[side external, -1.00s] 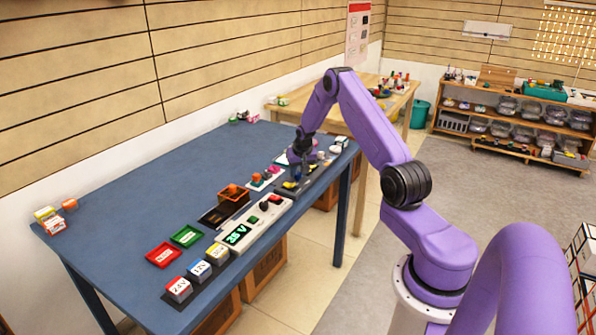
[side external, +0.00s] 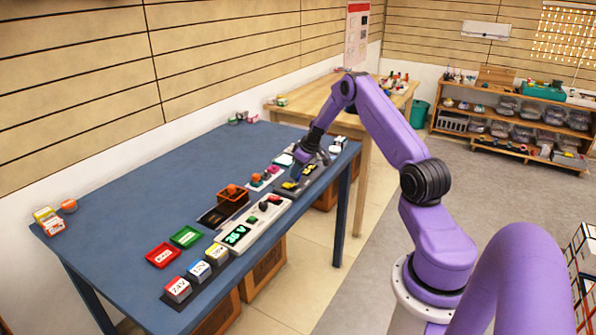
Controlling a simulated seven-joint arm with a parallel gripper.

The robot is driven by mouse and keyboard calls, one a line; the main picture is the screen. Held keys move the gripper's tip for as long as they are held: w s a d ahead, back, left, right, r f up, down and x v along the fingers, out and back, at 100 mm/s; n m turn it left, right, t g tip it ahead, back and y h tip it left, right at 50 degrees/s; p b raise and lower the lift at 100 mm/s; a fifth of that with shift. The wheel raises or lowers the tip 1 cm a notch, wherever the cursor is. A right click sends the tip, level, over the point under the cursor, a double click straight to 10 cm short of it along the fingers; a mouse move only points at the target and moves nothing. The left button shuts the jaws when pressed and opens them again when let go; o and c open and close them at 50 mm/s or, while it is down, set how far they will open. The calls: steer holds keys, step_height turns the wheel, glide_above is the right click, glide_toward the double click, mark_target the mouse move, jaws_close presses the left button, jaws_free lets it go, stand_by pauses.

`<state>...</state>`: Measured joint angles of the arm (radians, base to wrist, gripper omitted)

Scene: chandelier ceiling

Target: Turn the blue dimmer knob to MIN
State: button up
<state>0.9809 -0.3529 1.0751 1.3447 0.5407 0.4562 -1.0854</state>
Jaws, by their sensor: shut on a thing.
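My gripper (side external: 304,160) is low over the far part of a dark panel (side external: 285,193) near the right edge of the blue table. It is shut on what appears to be the blue dimmer knob. The fingers hide most of the knob, so its pointer and the MIN mark cannot be read. Yellow patches (side external: 290,185) show on the panel beside the gripper.
A pale box (side external: 252,225) with a green display and buttons stands nearer on the blue table (side external: 150,205). Red (side external: 163,255) and green (side external: 186,237) trays, an orange bin (side external: 233,193) and labelled blocks (side external: 178,289) lie nearby. The table's left half is mostly clear.

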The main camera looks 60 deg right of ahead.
steer(key=shift+d+n+y, duration=0.1)
steer(key=shift+n+y, duration=0.5)
steer(key=shift+n, duration=1.3)
steer(key=o, duration=1.1)
steer(key=shift+c, duration=0.2)
steer(key=v, duration=1.7)
steer(key=shift+r, duration=0.25)
steer(key=shift+w+d, duration=0.15)
